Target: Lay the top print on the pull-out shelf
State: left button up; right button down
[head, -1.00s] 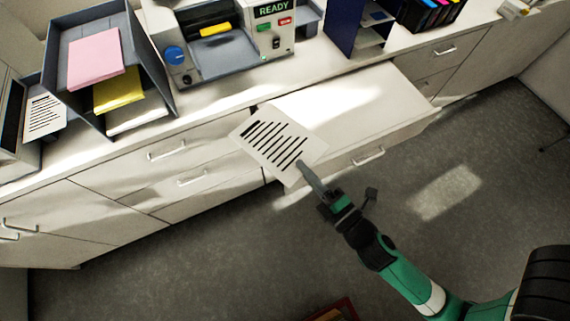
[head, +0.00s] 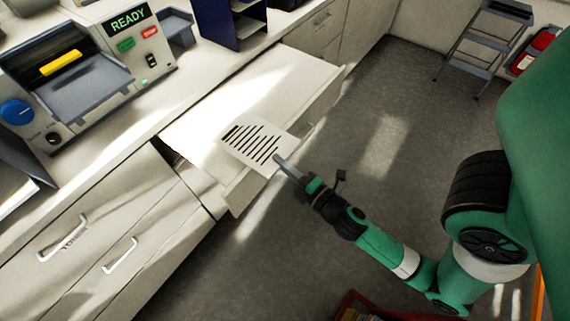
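The print (head: 240,136), a white sheet with black bars of differing length, is at the front edge of the pull-out shelf. The pull-out shelf (head: 272,82) is a white board drawn out from the counter, its top otherwise bare. My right gripper (head: 281,162) is shut on the print's near right corner. The sheet overlaps the shelf in the picture; I cannot tell whether it touches the surface or hovers above it. My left gripper is not in view.
A printer (head: 78,75) with a READY display stands on the counter at the left. A dark blue sorter (head: 230,22) stands behind the shelf. A grey step stool (head: 487,45) is at the back right. Open floor (head: 385,130) lies right of the shelf.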

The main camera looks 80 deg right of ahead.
jog(key=w+f, duration=0.1)
jog(key=w+d, duration=0.1)
jog(key=w+f+b, duration=0.1)
jog(key=w, duration=0.1)
jog(key=shift+d+f, duration=0.3)
notch_tip(320, 180, down, 3)
jog(key=b, duration=0.3)
jog(key=c, duration=1)
grip_release()
jog(key=b, duration=0.7)
send_near(269, 161)
jog(key=f, duration=0.3)
jog(key=d+f, duration=0.1)
jog(key=f, duration=0.1)
jog(key=shift+s+f, duration=0.3)
jog(key=shift+s, duration=0.1)
